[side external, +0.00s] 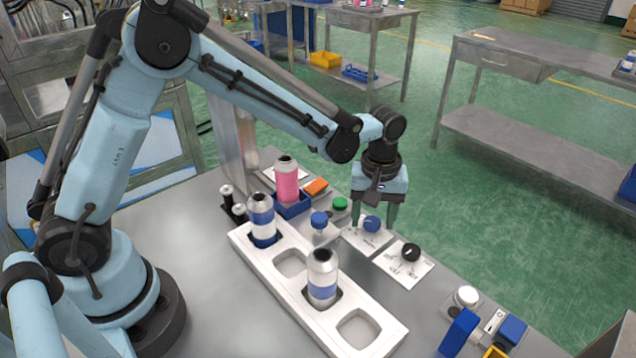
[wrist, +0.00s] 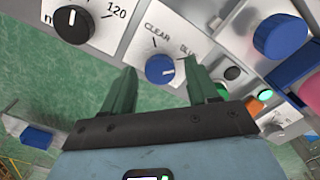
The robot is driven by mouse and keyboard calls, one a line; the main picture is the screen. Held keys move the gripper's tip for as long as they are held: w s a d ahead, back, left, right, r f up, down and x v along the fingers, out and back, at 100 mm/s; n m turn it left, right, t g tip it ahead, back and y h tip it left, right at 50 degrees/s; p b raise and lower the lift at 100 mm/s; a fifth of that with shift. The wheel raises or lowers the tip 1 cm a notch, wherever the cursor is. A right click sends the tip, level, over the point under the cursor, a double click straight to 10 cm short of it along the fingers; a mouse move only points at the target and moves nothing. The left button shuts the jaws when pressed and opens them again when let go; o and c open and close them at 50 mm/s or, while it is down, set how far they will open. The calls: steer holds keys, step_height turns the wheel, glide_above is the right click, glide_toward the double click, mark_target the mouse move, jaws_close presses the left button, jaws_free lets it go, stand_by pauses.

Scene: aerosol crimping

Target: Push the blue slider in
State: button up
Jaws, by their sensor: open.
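A blue, box-like holder (side external: 291,208) by the grey column looks like the blue slider, though I cannot be sure. A pink can (side external: 287,180) stands upright in it. At the right edge of the wrist view are a pink part (wrist: 310,92) and a blue part. My gripper (side external: 376,214) is open and empty, to the right of the holder and apart from it. Its fingers (wrist: 158,80) point at the panel with a blue knob (side external: 372,223), also between the fingertips in the wrist view (wrist: 160,68). I cannot tell whether they touch it.
A white tray (side external: 290,262) in front holds two white-and-blue cans (side external: 322,277). A blue button (side external: 320,219), a green button (side external: 340,203) and an orange part (side external: 316,187) lie between holder and gripper. A black knob (side external: 410,252) and blue blocks (side external: 459,332) are to the right.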

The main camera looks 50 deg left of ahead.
step_height(320, 180, up, 20)
steer(key=n, duration=1)
glide_above(319, 217)
step_height(319, 217, down, 4)
steer(key=shift+f, duration=6.6)
jaws_close()
